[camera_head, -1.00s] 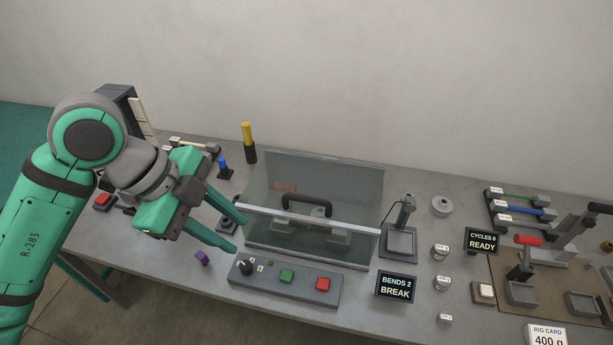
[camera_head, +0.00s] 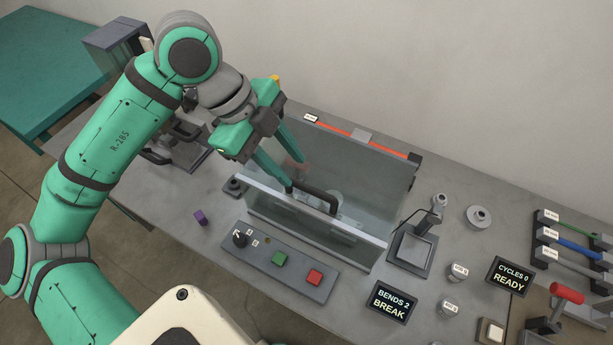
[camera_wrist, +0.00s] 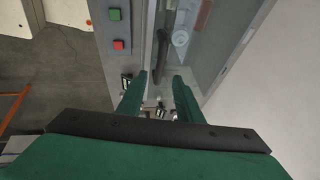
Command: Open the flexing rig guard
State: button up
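The flexing rig guard (camera_head: 350,238) is a clear box with a pale front edge, and its lid looks down. Its dark handle (camera_head: 322,199) is on top near that front edge; it also shows in the wrist view (camera_wrist: 163,50). My gripper (camera_head: 297,176) is over the left end of the handle. In the wrist view my gripper (camera_wrist: 160,77) has its two fingers apart, with the near end of the handle between or just beyond the tips. I cannot tell whether either finger touches it. Grey parts inside the guard show dimly through the clear panels.
A control box (camera_head: 318,288) with a knob, a green button and a red button stands in front of the guard. A small stand (camera_head: 412,252) is close on the right. The BENDS 2 BREAK display (camera_head: 390,302) is at the front. A purple block (camera_head: 200,217) lies left.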

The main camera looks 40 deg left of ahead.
aim_at(308, 187)
jog(key=x, duration=0.7)
jog(key=shift+d, duration=0.1)
